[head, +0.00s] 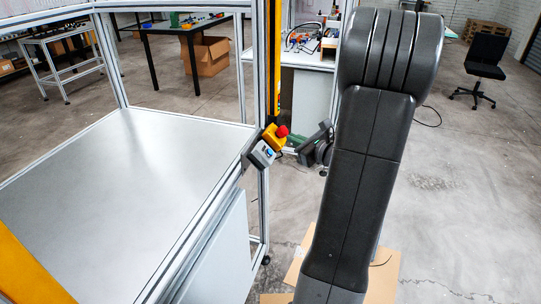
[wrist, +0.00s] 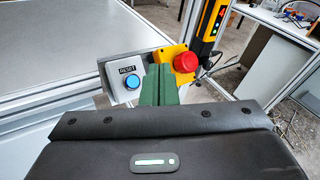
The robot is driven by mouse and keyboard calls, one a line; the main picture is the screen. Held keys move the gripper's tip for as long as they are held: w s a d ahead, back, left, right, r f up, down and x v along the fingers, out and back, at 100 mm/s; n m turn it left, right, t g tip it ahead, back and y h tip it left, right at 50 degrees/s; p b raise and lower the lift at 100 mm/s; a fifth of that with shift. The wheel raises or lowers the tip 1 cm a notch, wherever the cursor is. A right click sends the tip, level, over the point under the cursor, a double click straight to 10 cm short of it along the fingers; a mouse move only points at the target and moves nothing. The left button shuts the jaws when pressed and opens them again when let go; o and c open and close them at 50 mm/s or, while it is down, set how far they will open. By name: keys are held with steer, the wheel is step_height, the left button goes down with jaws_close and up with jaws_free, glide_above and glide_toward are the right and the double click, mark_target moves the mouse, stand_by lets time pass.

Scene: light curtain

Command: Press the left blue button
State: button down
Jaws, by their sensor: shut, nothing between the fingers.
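A blue button (wrist: 132,82) sits on a grey box marked RESET (wrist: 127,69) in the wrist view. It is left of a red mushroom button on a yellow box. I see only one blue button. In the head view the small blue button (head: 269,154) is on the grey box at the frame's corner post. My gripper (wrist: 158,72) has green fingers, closed together and empty. In the wrist view the fingertips appear just right of the blue button, in front of the gap between the two boxes. Whether they touch anything cannot be told.
The red button (wrist: 185,62) on its yellow box (wrist: 172,53) is close to the right of my fingertips. A yellow light-curtain post (wrist: 210,25) rises behind it. A bare metal tabletop (head: 120,190) spreads left of the boxes. Open floor (head: 450,200) lies to the right.

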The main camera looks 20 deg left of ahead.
steer(key=a+f+b, duration=0.3)
steer(key=a+f, duration=0.1)
steer(key=shift+a+f, duration=0.15)
steer(key=shift+f, duration=0.05)
steer(key=shift+w+a+f+b, duration=0.1)
steer(key=shift+f+b, duration=0.05)
steer(key=shift+b, duration=0.2)
stand_by(1.7)
steer(key=shift+a+f+b, duration=0.15)
steer(key=shift+a+b, duration=0.05)
steer(key=shift+b, duration=0.1)
steer(key=shift+a+f+b, duration=0.3)
steer(key=shift+b, duration=0.05)
stand_by(0.6)
stand_by(0.4)
steer(key=shift+d+r+p, duration=0.4)
steer(key=shift+d+r, duration=0.2)
steer(key=d+r+p, duration=0.2)
steer(key=d+r, duration=0.1)
steer(key=shift+d+r+p, duration=0.25)
steer(key=shift+p, duration=0.15)
